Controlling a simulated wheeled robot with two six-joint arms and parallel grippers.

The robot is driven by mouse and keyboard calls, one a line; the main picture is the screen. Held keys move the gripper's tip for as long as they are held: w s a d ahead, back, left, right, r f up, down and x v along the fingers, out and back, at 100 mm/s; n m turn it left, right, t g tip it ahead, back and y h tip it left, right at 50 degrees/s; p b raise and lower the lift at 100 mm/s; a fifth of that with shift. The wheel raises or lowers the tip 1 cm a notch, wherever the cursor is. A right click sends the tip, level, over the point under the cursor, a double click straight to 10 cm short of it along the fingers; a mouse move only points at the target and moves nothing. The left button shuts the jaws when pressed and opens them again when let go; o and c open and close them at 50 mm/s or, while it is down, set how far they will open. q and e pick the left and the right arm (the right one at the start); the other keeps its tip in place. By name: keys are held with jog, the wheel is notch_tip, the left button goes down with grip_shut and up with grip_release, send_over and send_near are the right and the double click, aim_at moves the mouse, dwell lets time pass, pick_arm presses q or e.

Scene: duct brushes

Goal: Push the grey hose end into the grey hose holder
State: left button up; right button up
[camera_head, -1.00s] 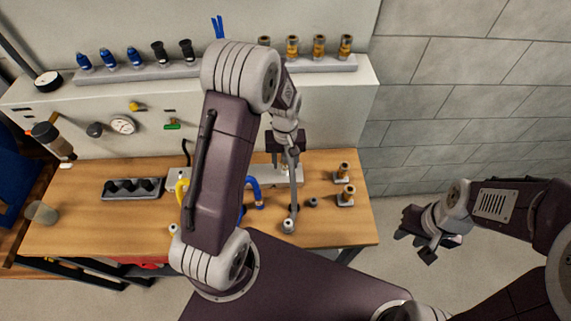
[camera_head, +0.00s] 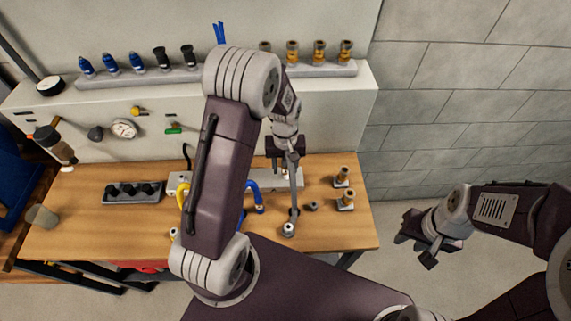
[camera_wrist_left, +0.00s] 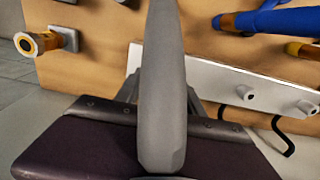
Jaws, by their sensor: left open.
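The grey hose (camera_head: 293,188) runs from a pale round end (camera_head: 288,230) near the bench's front edge up to my left gripper. My left gripper (camera_head: 286,160) is open around or right beside its upper part, above the white rail; I cannot tell whether they touch. In the left wrist view the grey hose (camera_wrist_left: 163,90) stands large in the middle, in front of the jaws. The white rail (camera_wrist_left: 200,80) with short pegs crosses behind it. The grey holder is not clearly visible; hose and gripper cover part of the rail. My right gripper (camera_head: 424,244) is open and empty, off the bench's right side.
A blue hose (camera_head: 254,196) and a yellow hose (camera_head: 182,194) arch by the rail. Two brass fittings (camera_head: 345,200) stand at the bench's right. A dark block (camera_head: 135,192) and a cup (camera_head: 42,215) are at the left. A shelf (camera_head: 150,77) holds brushes and fittings.

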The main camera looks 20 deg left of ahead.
dwell(0.4)
pick_arm(q)
jog(key=shift+c, duration=0.3)
grip_shut()
jog(key=shift+r+p, duration=0.15)
jog(key=shift+p, duration=0.15)
dwell(0.9)
jog(key=shift+r+p, duration=2.75)
jog(key=shift+r, duration=0.15)
jog(key=shift+f, duration=0.1)
